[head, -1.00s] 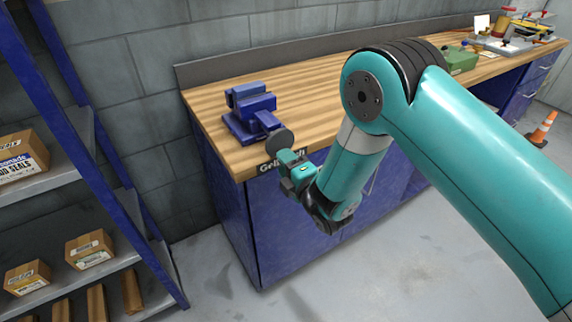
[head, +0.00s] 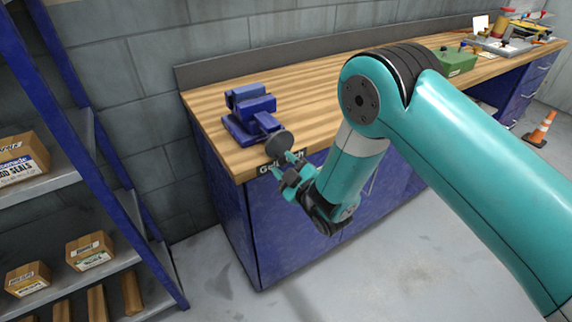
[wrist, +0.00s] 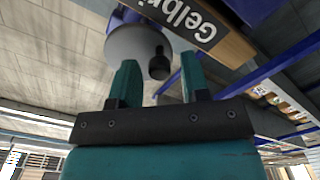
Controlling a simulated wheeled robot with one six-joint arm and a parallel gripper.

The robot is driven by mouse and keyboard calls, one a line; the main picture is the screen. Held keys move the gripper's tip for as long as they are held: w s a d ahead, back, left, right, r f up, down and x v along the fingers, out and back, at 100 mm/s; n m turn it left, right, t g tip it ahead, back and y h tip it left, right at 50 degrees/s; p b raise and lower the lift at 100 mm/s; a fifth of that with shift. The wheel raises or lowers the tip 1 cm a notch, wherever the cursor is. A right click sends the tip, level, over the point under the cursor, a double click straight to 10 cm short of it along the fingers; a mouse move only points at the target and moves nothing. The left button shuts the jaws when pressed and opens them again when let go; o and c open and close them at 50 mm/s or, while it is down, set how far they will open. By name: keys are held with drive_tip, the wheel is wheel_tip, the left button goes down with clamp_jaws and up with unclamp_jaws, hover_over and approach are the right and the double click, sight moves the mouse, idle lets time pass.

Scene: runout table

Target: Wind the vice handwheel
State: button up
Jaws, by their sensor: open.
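The blue vice (head: 250,112) stands on the left end of the wooden workbench. Its grey round handwheel (head: 279,142) faces out past the bench's front edge. In the wrist view the handwheel (wrist: 135,42) shows as a grey disc, with a dark knob (wrist: 159,66) standing out from it. My gripper (head: 286,168) is just in front of and below the handwheel in the head view. In the wrist view my gripper (wrist: 158,78) is open, with its teal fingers apart. The knob appears between and slightly beyond the fingertips, and I see no contact.
The workbench top (head: 330,85) runs right, with a green box (head: 455,61) further along. A nameplate (head: 268,168) is on its front edge. A blue shelf rack (head: 100,150) with cartons stands at left. An orange cone (head: 543,129) is at far right.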

drive_tip(key=m+p, duration=0.1)
drive_tip(key=m, duration=0.5)
drive_tip(key=shift+r+m, duration=0.1)
drive_tip(key=shift+m, duration=0.3)
drive_tip(key=m, duration=0.8)
drive_tip(key=shift+c, duration=0.4)
drive_tip(key=c, duration=0.7)
drive_tip(key=shift+w+d+f+n, duration=0.1)
drive_tip(key=shift+f+n, duration=0.05)
drive_tip(key=shift+n, duration=0.4)
drive_tip(key=shift+w+d+f+n, duration=0.1)
drive_tip(key=shift+n, duration=0.45)
clamp_jaws()
drive_tip(key=shift+d+n, duration=0.15)
drive_tip(key=shift+n, duration=0.35)
